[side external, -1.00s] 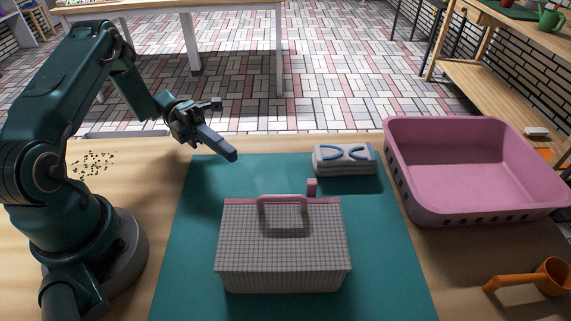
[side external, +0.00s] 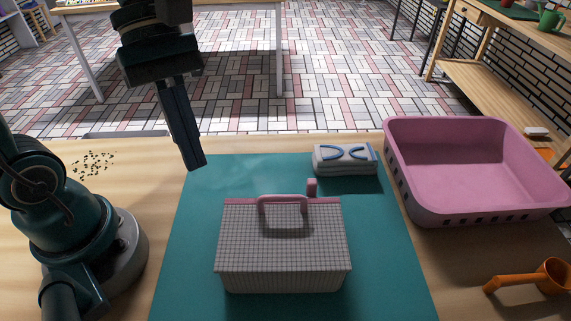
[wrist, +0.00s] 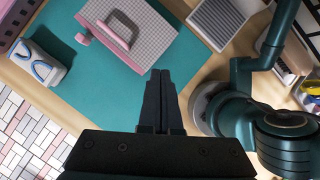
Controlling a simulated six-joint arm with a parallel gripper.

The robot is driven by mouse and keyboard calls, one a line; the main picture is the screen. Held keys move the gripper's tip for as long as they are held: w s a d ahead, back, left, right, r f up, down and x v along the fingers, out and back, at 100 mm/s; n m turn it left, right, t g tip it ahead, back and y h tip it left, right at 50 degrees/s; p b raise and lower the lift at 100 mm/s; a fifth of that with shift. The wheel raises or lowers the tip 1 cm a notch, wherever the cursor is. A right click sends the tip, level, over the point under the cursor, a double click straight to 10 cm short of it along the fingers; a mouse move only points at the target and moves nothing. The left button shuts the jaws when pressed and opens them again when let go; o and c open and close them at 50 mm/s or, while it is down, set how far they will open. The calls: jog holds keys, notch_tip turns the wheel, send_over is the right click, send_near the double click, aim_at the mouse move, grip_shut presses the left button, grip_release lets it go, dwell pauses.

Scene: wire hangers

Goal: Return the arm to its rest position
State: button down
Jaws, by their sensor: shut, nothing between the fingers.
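My gripper (side external: 197,163) is shut and empty, pointing down above the far left corner of the green mat in the side external view. In the wrist view its fingers (wrist: 160,78) lie together over the mat. My arm is raised, and its upper part runs out of the top of the side external view. The task names no other object.
A grey checked box (side external: 283,246) with a pink handle stands on the green mat (side external: 385,270). A white case with blue loops (side external: 345,159) lies behind it. A pink basket (side external: 470,170) and an orange scoop (side external: 545,277) are at right.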

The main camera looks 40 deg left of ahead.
jog(key=a+m+t+y, duration=0.1)
jog(key=m+t, duration=0.1)
jog(key=m, duration=0.3)
jog(key=a+m+t+y, duration=0.2)
jog(key=m, duration=0.3)
jog(key=a+m+t+y, duration=0.2)
jog(key=m+t, duration=0.1)
jog(key=m, duration=0.3)
jog(key=shift+s+a+f, duration=0.1)
jog(key=shift+s+f, duration=0.15)
jog(key=shift+f, duration=0.05)
